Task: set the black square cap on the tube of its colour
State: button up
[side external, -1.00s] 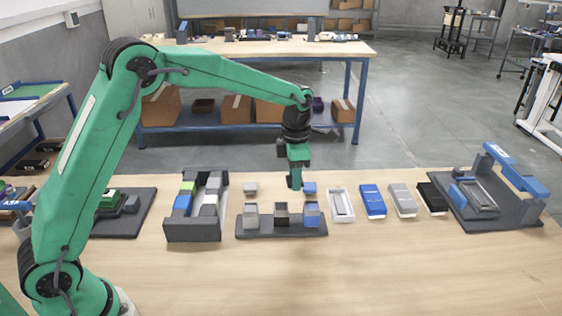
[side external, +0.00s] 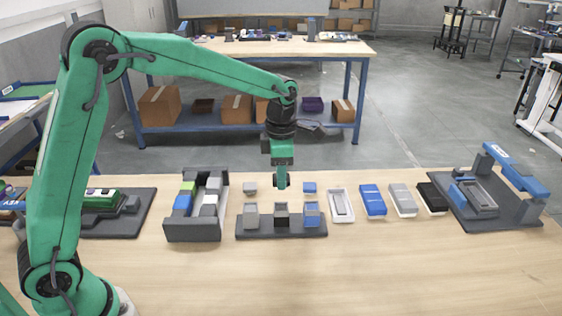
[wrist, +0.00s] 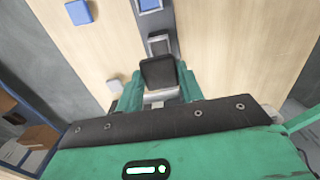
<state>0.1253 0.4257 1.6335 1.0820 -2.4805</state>
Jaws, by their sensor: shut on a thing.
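My gripper (side external: 281,186) is shut on the black square cap (wrist: 158,70), which sits between the two fingers in the wrist view. In the side view the cap is hard to make out. The gripper is above the table, just behind the middle tube of the dark rack (side external: 240,233). That middle black tube (side external: 282,220) stands between a grey tube (side external: 251,220) and a blue tube (side external: 312,220). In the wrist view the black tube's open top (wrist: 157,39) shows just beyond the held cap, apart from it in the picture.
A grey cap (side external: 250,188) and a blue cap (side external: 309,188) lie behind the rack on either side of my gripper. A dark block holder (side external: 193,231) stands left, phone-like cases (side external: 373,201) right. The table's front is clear.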

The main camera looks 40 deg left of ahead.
jog(key=shift+f, duration=2.8)
jog(key=shift+f, duration=0.6)
dwell(0.7)
jog(key=o, duration=1.5)
jog(key=shift+r, duration=0.1)
jog(key=shift+r, duration=3.7)
